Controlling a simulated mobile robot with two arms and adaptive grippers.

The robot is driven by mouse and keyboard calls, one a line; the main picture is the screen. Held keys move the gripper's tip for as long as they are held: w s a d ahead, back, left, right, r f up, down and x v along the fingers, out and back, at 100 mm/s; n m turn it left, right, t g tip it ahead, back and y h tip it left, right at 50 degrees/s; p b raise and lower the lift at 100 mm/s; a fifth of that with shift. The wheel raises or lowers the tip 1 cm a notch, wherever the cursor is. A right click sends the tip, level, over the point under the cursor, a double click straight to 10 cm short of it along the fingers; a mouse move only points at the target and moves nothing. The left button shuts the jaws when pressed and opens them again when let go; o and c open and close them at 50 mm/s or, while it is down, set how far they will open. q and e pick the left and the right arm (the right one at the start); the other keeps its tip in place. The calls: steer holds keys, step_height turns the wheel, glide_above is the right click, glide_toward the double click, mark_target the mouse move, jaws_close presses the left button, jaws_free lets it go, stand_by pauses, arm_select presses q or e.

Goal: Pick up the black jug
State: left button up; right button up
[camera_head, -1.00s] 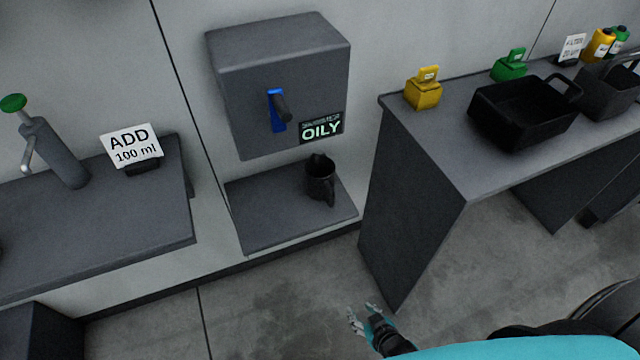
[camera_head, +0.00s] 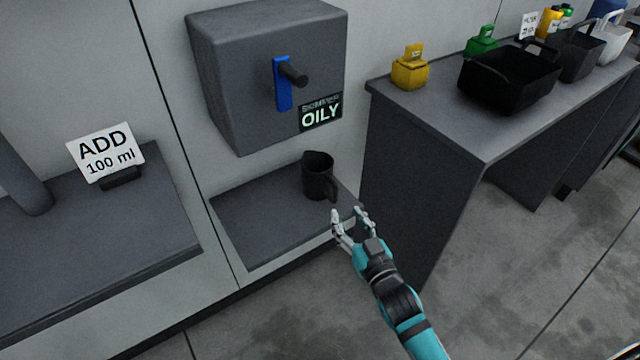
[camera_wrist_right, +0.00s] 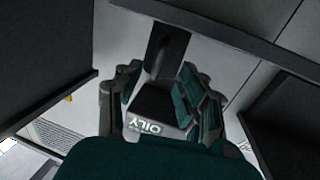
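The black jug (camera_head: 317,174) stands upright on the low grey shelf (camera_head: 262,226) under the wall box, its handle towards me. My right gripper (camera_head: 349,215) is open and empty just in front of the jug and slightly to its right, with its fingers at the shelf's front edge and apart from the jug. In the right wrist view a dark upright shape, likely the jug (camera_wrist_right: 165,50), shows ahead between the spread fingers (camera_wrist_right: 160,95). My left gripper is in neither view.
The grey wall box (camera_head: 250,80) with a blue lever (camera_head: 283,84) and an OILY sign (camera_head: 321,113) hangs above the jug. A counter (camera_head: 425,125) with a yellow container (camera_head: 410,70) and a black basket (camera_head: 510,80) stands close on the right. Another counter (camera_head: 120,240) is on the left.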

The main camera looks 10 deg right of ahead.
mark_target(336, 196)
steer(key=shift+w+a, duration=0.2)
steer(key=shift+w, duration=0.8)
steer(key=shift+w+r, duration=0.15)
steer(key=shift+w, duration=0.4)
steer(key=w, duration=0.1)
steer(key=w+b, duration=0.1)
steer(key=w, duration=0.1)
steer(key=shift+w+a+r, duration=0.2)
steer(key=shift+w+a, duration=0.15)
steer(key=shift+w, duration=0.3)
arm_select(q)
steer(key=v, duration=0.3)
arm_select(e)
steer(key=shift+r, duration=0.1)
jaws_close()
